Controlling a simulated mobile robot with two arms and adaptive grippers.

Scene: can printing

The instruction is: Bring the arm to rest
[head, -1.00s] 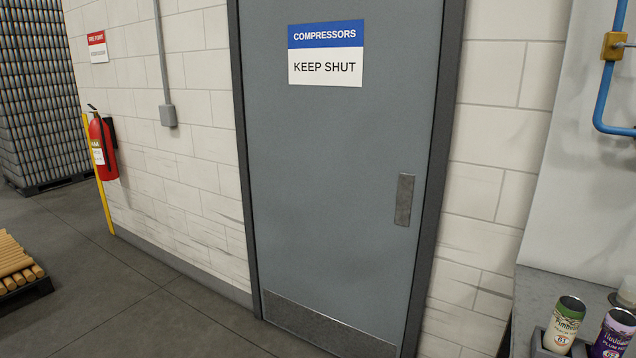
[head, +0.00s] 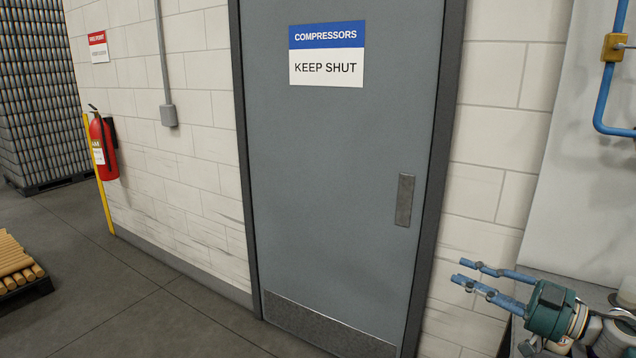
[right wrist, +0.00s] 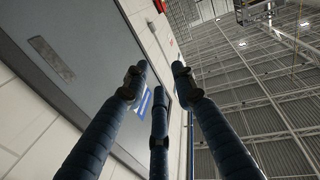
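My right gripper (head: 463,272) reaches in at the lower right of the head view, its blue fingers pointing left toward the door. The fingers are spread apart with nothing between them. The right wrist view shows the same three fingers (right wrist: 157,80) apart and empty, with the door, wall and roof beyond them. My left gripper is not in view.
A grey door (head: 340,190) with a "KEEP SHUT" sign (head: 326,54) fills the middle. A grey worktop edge is at the lower right, largely behind my right gripper. A fire extinguisher (head: 103,147) hangs on the left wall.

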